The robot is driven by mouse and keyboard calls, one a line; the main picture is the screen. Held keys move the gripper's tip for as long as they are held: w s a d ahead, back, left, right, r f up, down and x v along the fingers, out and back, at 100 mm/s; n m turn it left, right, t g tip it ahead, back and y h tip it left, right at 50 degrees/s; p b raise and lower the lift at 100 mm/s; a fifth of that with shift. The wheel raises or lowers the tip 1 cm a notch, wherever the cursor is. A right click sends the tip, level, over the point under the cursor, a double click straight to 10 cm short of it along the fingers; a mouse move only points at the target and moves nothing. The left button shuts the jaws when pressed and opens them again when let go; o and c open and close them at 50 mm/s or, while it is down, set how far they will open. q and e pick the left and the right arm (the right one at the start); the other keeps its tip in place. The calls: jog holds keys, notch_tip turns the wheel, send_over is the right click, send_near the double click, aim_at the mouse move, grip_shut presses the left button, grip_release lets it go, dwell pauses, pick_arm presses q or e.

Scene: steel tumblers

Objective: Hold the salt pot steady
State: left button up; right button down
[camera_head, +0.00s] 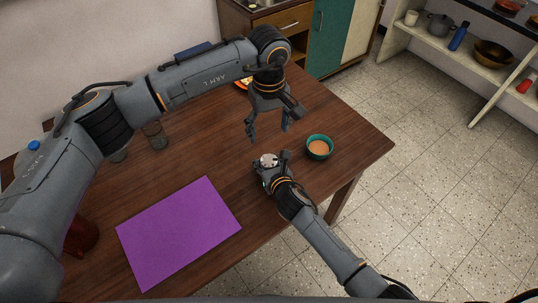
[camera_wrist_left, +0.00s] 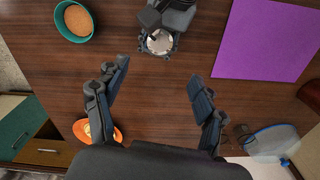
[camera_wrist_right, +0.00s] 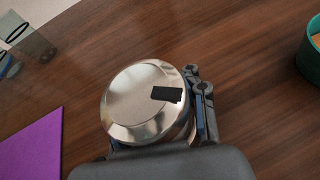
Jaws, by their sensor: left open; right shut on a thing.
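The salt pot (camera_head: 268,160) is a round steel pot with a shiny lid. Its top (camera_wrist_right: 140,95) bears a small black patch in the right wrist view. My right gripper (camera_head: 271,168) is shut on the pot from the near side, low over the table; one finger shows at its right side, the other is mostly hidden. My left gripper (camera_head: 268,128) is open and empty, above the table just beyond the pot. In the left wrist view the pot (camera_wrist_left: 159,42) lies ahead of the spread left fingers (camera_wrist_left: 159,73), apart from them.
A teal bowl (camera_head: 328,152) with tan contents stands right of the pot. A purple mat (camera_head: 180,230) lies to the left. Tumblers (camera_head: 155,135) stand at the back left, partly behind my left arm. An orange dish (camera_wrist_left: 118,134) is at the far side.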

aim_at(269, 159)
pick_arm(q)
notch_tip(269, 159, down, 12)
dwell(0.5)
jog(key=c, duration=1.2)
